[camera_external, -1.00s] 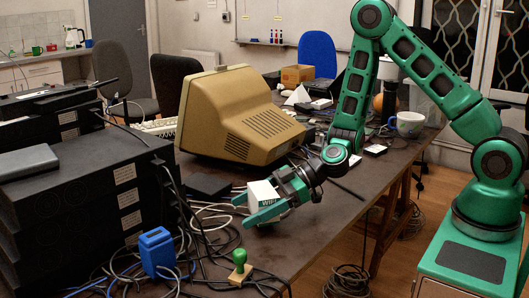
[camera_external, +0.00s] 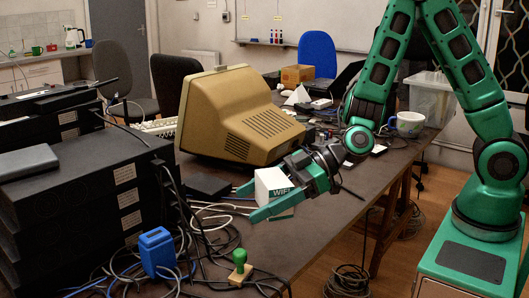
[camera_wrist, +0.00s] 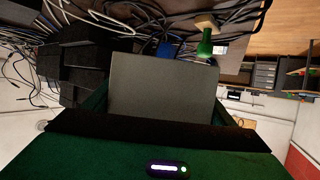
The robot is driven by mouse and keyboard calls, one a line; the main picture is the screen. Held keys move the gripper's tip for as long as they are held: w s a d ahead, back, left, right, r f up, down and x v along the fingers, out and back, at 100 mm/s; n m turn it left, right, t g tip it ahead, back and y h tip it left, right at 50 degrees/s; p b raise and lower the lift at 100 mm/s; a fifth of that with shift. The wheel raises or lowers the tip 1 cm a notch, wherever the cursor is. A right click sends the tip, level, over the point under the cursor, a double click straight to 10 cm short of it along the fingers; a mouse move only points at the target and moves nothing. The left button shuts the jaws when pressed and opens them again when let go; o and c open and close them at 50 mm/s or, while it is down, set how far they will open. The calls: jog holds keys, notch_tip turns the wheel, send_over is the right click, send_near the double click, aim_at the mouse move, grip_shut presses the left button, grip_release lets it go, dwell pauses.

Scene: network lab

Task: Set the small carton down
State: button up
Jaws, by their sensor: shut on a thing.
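In the wrist view the carton (camera_wrist: 163,84) shows as a plain grey face between the fingers.
The beige monitor (camera_external: 240,118) stands behind the carton. Black stacked units (camera_external: 70,215), loose cables, a blue object (camera_external: 157,251) and a green-handled stamp (camera_external: 239,268) lie to the left and front. Bare tabletop lies right of the carton.

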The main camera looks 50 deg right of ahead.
jog(key=w+d+f+m+t+h, duration=0.1)
jog(key=w+d, duration=0.2)
jog(key=d, duration=0.8)
jog(key=w+d+f, duration=0.1)
jog(key=w+d, duration=0.2)
jog(key=d, duration=0.7)
jog(key=w+d+f+m+t+h, duration=0.1)
jog(key=w+d, duration=0.2)
jog(key=d, duration=0.8)
jog(key=shift+w+a+f, duration=0.1)
jog(key=shift+f, duration=1.85)
jog(key=shift+w+f, duration=0.1)
jog(key=shift+f, duration=1.85)
jog(key=o, duration=1.2)
jog(key=shift+f, duration=0.1)
